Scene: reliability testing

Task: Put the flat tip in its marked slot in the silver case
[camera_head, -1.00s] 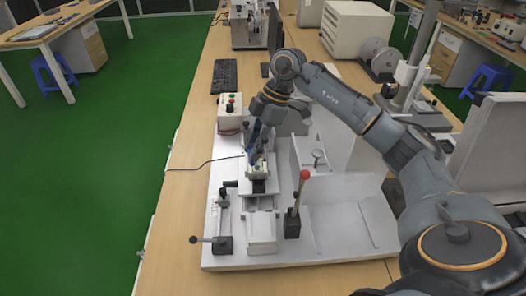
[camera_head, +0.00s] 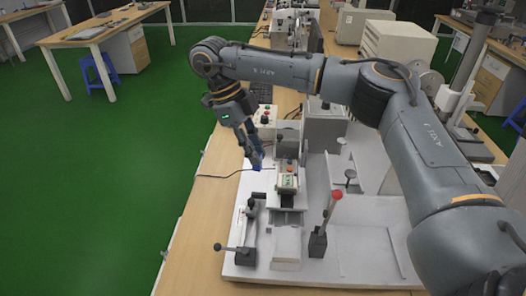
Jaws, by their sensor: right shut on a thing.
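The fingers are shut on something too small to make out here. I cannot pick out the flat tip or the silver case with its marked slot in this view. My left gripper is not in view.
A white base plate (camera_head: 375,238) carries the fixture, a red-knobbed lever (camera_head: 327,222) and a black-handled clamp (camera_head: 240,250). A control box (camera_head: 266,120) with buttons stands behind. A thin cable (camera_head: 218,177) crosses the table edge. Green floor (camera_head: 110,210) lies open at left.

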